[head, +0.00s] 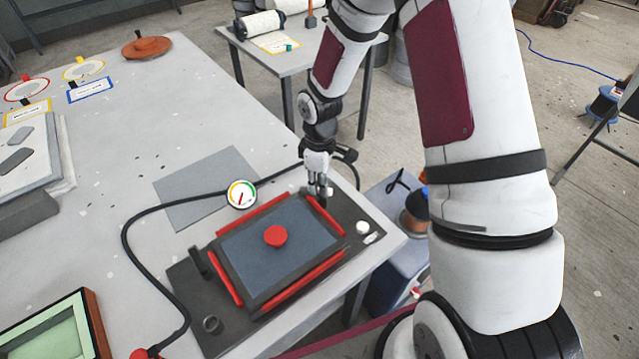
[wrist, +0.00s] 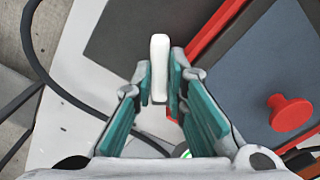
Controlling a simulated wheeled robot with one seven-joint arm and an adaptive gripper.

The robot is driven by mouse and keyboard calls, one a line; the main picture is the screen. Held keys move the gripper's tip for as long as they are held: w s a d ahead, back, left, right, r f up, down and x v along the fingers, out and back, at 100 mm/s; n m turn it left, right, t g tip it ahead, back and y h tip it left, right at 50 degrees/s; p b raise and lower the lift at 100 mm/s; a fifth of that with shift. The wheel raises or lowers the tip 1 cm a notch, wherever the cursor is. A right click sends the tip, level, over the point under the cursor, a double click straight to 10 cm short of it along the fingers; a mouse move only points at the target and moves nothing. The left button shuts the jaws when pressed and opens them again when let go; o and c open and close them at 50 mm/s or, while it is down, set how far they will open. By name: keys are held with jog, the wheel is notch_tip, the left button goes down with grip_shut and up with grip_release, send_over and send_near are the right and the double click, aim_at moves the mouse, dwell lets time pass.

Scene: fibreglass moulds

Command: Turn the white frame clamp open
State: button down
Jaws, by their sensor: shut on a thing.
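The white frame clamp (wrist: 159,62) is a rounded white bar, standing lengthwise in the middle of the wrist view. My gripper (wrist: 160,84) is shut on it, with the fingers on its two long sides. In the head view my gripper (head: 320,187) points down at the far right corner of the red-edged frame (head: 223,278), and it hides most or all of the clamp there. The frame surrounds a blue-grey panel (head: 300,262) with a round red knob (head: 275,236) in its middle; the knob also shows in the wrist view (wrist: 290,112).
A dial gauge (head: 242,194) and a black hose (head: 125,240) lie close behind and left of the frame. A white knob (head: 362,227) stands on the dark base to the right. A flat grey sheet (head: 190,190) lies behind.

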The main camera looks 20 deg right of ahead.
jog(key=m, duration=0.3)
jog(key=shift+w+m, duration=0.15)
jog(key=shift+m, duration=0.15)
jog(key=shift+d+m, duration=0.15)
jog(key=shift+m, duration=1.65)
jog(key=c, duration=1.6)
grip_release()
jog(key=shift+r, duration=0.1)
notch_tip(320, 180, up, 12)
